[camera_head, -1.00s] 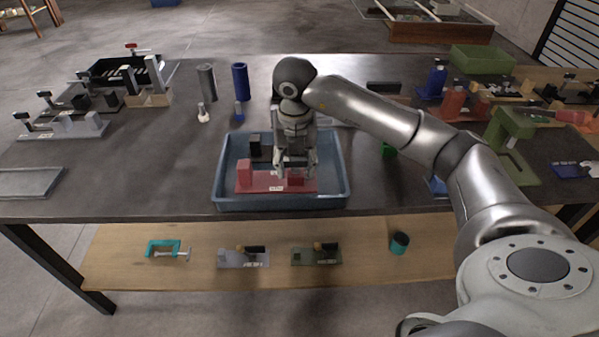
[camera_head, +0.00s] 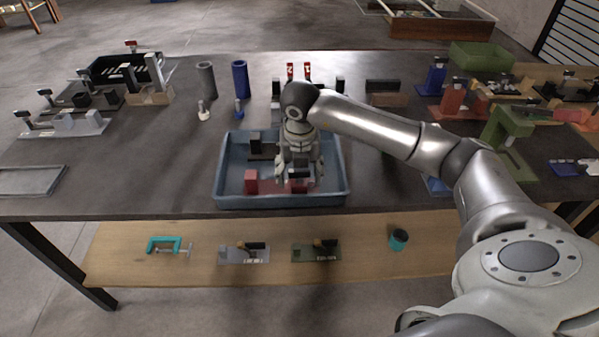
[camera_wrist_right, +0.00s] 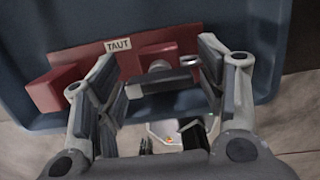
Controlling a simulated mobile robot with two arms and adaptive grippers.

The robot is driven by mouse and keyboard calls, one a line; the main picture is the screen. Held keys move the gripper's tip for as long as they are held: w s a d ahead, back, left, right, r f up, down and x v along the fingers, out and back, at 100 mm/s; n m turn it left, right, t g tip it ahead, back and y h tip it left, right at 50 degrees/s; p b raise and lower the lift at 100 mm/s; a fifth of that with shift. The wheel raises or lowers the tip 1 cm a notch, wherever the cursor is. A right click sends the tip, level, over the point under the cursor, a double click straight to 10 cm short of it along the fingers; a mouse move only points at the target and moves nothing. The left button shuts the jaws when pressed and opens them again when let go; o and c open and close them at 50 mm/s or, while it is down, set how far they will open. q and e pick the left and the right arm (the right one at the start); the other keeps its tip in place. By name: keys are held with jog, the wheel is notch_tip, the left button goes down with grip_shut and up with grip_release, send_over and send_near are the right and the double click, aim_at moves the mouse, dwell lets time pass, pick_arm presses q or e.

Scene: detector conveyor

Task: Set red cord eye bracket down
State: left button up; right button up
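The red cord eye bracket (camera_head: 251,182) sits low in the blue tray (camera_head: 222,178), partly hidden by the tray's front wall and my right gripper. In the right wrist view, the bracket (camera_wrist_right: 85,61) shows a red block at its left end, a "TAUT" label and a second red block near the fingers. My right gripper (camera_head: 299,178) is over the bracket's right end. In the wrist view its fingers (camera_wrist_right: 160,85) are spread, with a dark grey bar between them that I cannot identify. Whether a finger touches the bracket is unclear. My left gripper is out of view.
A black block (camera_head: 255,140) stands in the tray's back left. Grey (camera_head: 206,80) and blue (camera_head: 240,79) cylinders stand behind it. A green stand (camera_head: 508,130) is at the right. The table left of the tray is mostly clear.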

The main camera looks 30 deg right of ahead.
jog(key=shift+r, duration=0.1)
notch_tip(320, 180, up, 12)
jog(key=s+b, duration=0.1)
jog(key=shift+s+a, duration=0.25)
jog(key=shift+a, duration=0.2)
dwell(0.5)
